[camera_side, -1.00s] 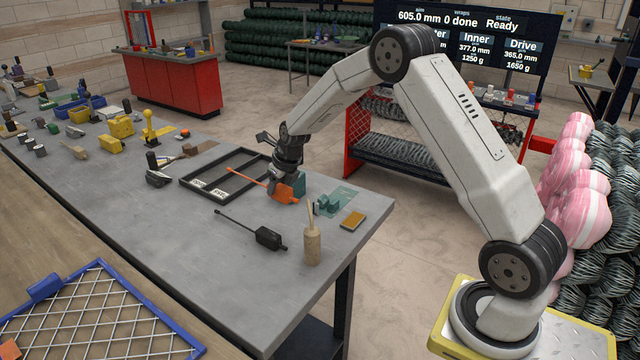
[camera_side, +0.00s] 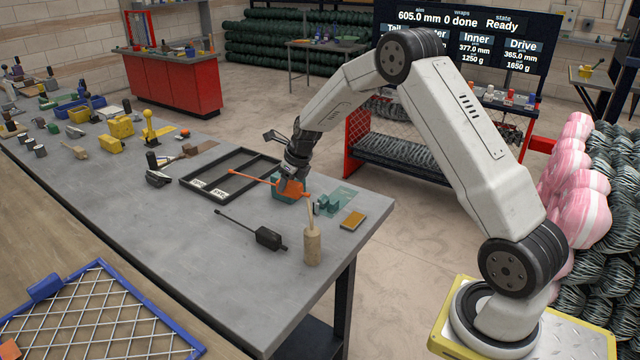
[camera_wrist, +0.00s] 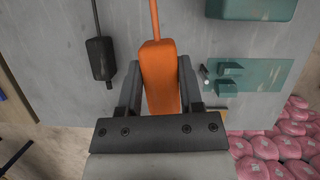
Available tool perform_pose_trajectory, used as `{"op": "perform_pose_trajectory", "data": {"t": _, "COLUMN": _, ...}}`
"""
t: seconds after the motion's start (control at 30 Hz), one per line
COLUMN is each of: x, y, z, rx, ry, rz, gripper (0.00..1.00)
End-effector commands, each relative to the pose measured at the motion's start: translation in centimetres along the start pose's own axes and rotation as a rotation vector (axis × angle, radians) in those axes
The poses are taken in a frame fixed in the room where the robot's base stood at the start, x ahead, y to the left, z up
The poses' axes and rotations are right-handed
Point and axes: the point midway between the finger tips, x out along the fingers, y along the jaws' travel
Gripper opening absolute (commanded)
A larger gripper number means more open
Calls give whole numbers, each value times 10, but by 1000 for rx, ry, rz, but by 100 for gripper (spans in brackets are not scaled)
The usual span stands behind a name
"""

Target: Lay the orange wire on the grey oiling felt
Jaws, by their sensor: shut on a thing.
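The orange wire, a straight orange rod with a blocky orange body (camera_side: 290,190), is near the right end of the grey bench. My gripper (camera_side: 292,179) is shut on its body. In the wrist view the body (camera_wrist: 160,72) sits between the two fingers of my gripper (camera_wrist: 163,85), with the rod running away toward the top edge. In the side view the rod reaches left, over the near right corner of a black-framed tray. I cannot tell which thing is the grey oiling felt.
The black-framed tray (camera_side: 211,193) has labels on its near rim. A teal fixture (camera_side: 327,205) and a tan pad (camera_side: 353,220) lie right. Bare bench lies front left.

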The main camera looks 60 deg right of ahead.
Motion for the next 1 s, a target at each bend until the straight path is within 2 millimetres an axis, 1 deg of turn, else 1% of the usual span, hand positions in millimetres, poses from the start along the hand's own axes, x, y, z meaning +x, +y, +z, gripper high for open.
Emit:
{"op": "perform_pose_trajectory", "data": {"t": 0.03, "x": 0, "y": -7, "z": -2, "rx": -18, "ry": -1, "rz": 8, "gripper": 0}}
{"op": "perform_pose_trajectory", "data": {"t": 0.27, "x": -1, "y": -32, "z": -12, "rx": -141, "ry": -1, "rz": 61, "gripper": 0}}
{"op": "perform_pose_trajectory", "data": {"t": 0.53, "x": -4, "y": -68, "z": -28, "rx": -325, "ry": -2, "rz": 136, "gripper": 0}}
{"op": "perform_pose_trajectory", "data": {"t": 0.77, "x": -10, "y": -102, "z": -47, "rx": -516, "ry": -2, "rz": 215, "gripper": 0}}
{"op": "perform_pose_trajectory", "data": {"t": 1.0, "x": -19, "y": -140, "z": -74, "rx": -745, "ry": -2, "rz": 310, "gripper": 0}}
